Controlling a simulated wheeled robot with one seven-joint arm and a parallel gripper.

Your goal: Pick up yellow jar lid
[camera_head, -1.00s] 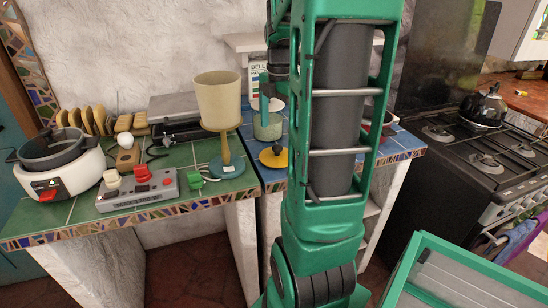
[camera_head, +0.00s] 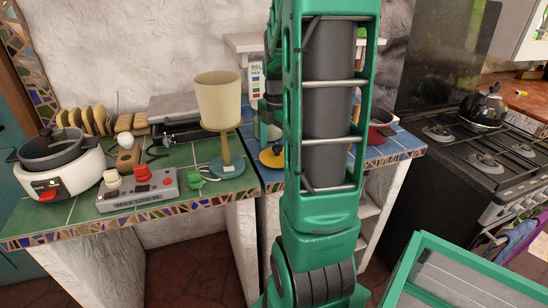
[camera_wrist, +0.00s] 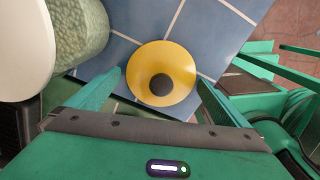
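The yellow jar lid (camera_wrist: 161,60) is a round yellow disc with a dark round knob in its middle. It lies on the blue tiled counter, and in the head view only part of it (camera_head: 270,158) shows to the left of my arm. My gripper (camera_wrist: 160,87) is open in the wrist view, with one green finger to the left of the lid and one to the right.
A pale green jar (camera_wrist: 80,30) stands close to the left of the lid. A lamp (camera_head: 219,100) with a cream shade and blue base, a grey joystick box (camera_head: 137,192) and a white cooker (camera_head: 60,175) stand on the green tiles. A red pot (camera_head: 378,132) is right of my arm.

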